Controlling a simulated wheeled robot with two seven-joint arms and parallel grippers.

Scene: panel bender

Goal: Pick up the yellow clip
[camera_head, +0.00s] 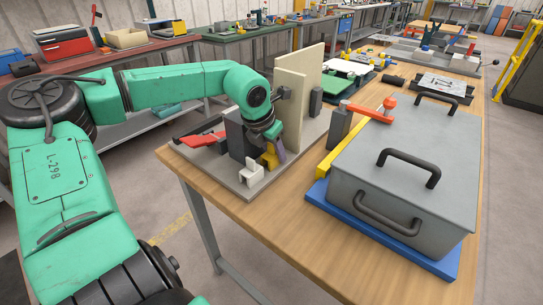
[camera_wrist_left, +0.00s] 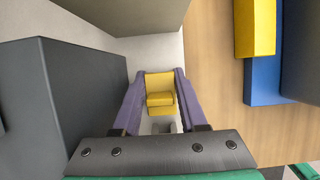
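The yellow clip (camera_head: 267,158) sits low on the grey baseplate (camera_head: 208,158), beside a dark grey block. My left gripper (camera_head: 275,150) reaches down to it from above, and one purple finger shows just right of the clip. In the left wrist view, the yellow clip (camera_wrist_left: 160,88) lies between the two purple fingertips of my left gripper (camera_wrist_left: 160,78). The fingers are spread on either side of the clip, with little room at the tips. Contact with the clip is not clear. My right gripper is not in view.
The dark grey block (camera_wrist_left: 85,85) stands close left of the fingers in the wrist view. A tall beige panel (camera_head: 292,105) rises behind my gripper. A white bracket (camera_head: 251,173) stands in front. A grey lidded box (camera_head: 400,165) on a blue base is to the right.

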